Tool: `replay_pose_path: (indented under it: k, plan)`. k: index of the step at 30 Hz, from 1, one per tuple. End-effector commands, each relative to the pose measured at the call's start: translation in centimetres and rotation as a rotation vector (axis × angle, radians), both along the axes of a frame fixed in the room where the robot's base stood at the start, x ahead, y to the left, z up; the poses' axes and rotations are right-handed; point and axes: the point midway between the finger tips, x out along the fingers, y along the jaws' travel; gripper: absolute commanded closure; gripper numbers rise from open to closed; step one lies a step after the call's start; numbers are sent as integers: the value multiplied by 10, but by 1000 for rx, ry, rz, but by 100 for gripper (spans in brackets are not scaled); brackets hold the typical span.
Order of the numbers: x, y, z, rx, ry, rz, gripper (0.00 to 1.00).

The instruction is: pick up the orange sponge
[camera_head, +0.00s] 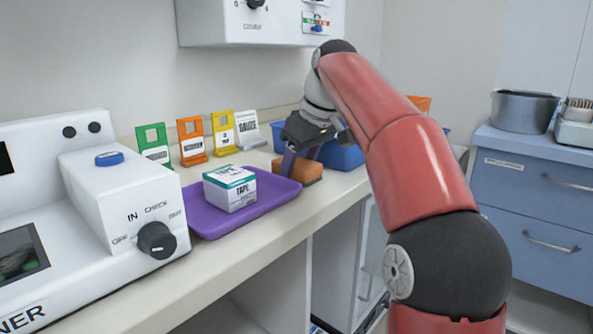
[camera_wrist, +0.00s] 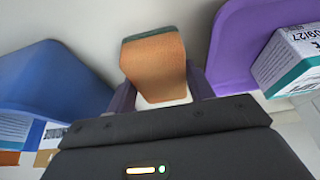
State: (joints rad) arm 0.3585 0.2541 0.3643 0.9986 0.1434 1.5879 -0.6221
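The orange sponge (camera_head: 303,171) rests on the counter, just right of the purple tray (camera_head: 225,222), partly hidden by my gripper in the head view. In the wrist view the sponge (camera_wrist: 155,62) is orange with a dark green layer along its far edge. My gripper (camera_head: 301,160) points down at the sponge. In the wrist view its fingers (camera_wrist: 162,97) are apart, one toward each side of the sponge's near end, with pale counter showing between them. Whether either finger touches the sponge is unclear.
A white-and-teal tape box (camera_head: 230,190) stands on the purple tray. A blue bin (camera_head: 343,155) is close behind and right of the sponge. Several coloured card stands, including a green one (camera_head: 153,145), line the wall. A white machine (camera_head: 120,200) fills the counter's left.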

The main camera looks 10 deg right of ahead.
Motion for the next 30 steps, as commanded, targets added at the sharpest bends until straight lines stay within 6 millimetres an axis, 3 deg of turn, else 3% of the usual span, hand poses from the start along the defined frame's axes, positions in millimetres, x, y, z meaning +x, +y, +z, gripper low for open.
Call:
replay_pose_path:
  k: [6, 16, 20, 24, 30]
  plan:
    - [0, 0, 0, 0, 0, 0, 73]
    - [0, 0, 8, 0, -2, 1, 73]
    - [1, 0, 26, 0, -4, 1, 73]
    - [1, 0, 64, 0, -5, 1, 73]
    - [3, 1, 85, 1, -3, 4, 73]
